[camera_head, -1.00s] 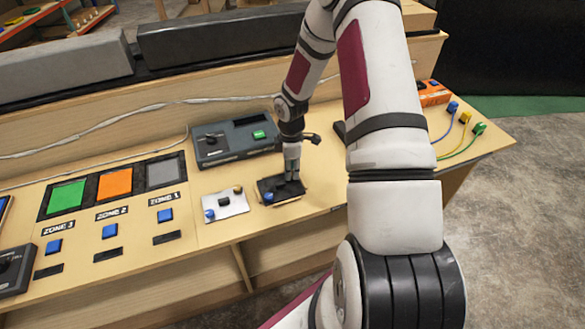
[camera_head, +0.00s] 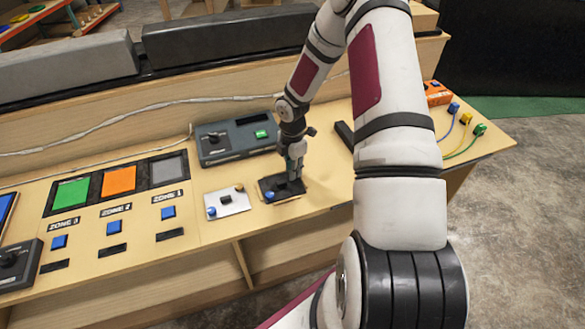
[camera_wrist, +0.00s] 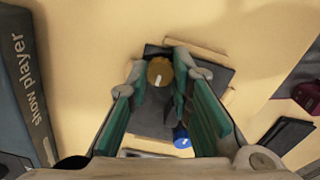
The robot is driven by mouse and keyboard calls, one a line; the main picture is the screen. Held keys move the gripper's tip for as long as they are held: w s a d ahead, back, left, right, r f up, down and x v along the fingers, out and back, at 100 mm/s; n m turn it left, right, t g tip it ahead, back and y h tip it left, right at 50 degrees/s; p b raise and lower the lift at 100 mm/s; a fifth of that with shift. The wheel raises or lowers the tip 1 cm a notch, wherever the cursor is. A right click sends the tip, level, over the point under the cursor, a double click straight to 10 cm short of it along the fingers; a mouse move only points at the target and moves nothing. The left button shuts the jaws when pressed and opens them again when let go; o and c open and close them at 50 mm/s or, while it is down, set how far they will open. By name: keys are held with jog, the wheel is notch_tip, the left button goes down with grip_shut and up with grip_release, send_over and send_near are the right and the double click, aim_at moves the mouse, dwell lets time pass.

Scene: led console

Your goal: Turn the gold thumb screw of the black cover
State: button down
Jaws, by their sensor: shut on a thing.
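The black cover (camera_head: 270,184) lies on the wooden console, right of a light plate. In the wrist view the cover (camera_wrist: 153,117) is a dark plate with lighter edging. The gold thumb screw (camera_wrist: 160,71) shows there as a round gold knob with a white mark on top. My gripper (camera_wrist: 161,80) is shut on the gold screw, with its green-lined fingers on either side of it. In the head view my gripper (camera_head: 293,176) points down at the cover and hides the screw. A blue knob (camera_wrist: 181,137) sits near the cover's edge; it also shows in the head view (camera_head: 269,196).
A dark box marked "show player" (camera_wrist: 22,95) stands beside the cover; in the head view it (camera_head: 235,141) is behind it. The light plate (camera_head: 227,202) with small knobs is at left. Bare tabletop (camera_head: 325,185) lies to the right.

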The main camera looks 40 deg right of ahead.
jog(key=shift+s+f, duration=0.15)
jog(key=shift+s, duration=0.05)
jog(key=c, duration=1.4)
grip_release()
jog(key=shift+w, duration=0.1)
jog(key=shift+r, duration=0.3)
notch_tip(320, 180, up, 12)
jog(key=shift+f, duration=0.25)
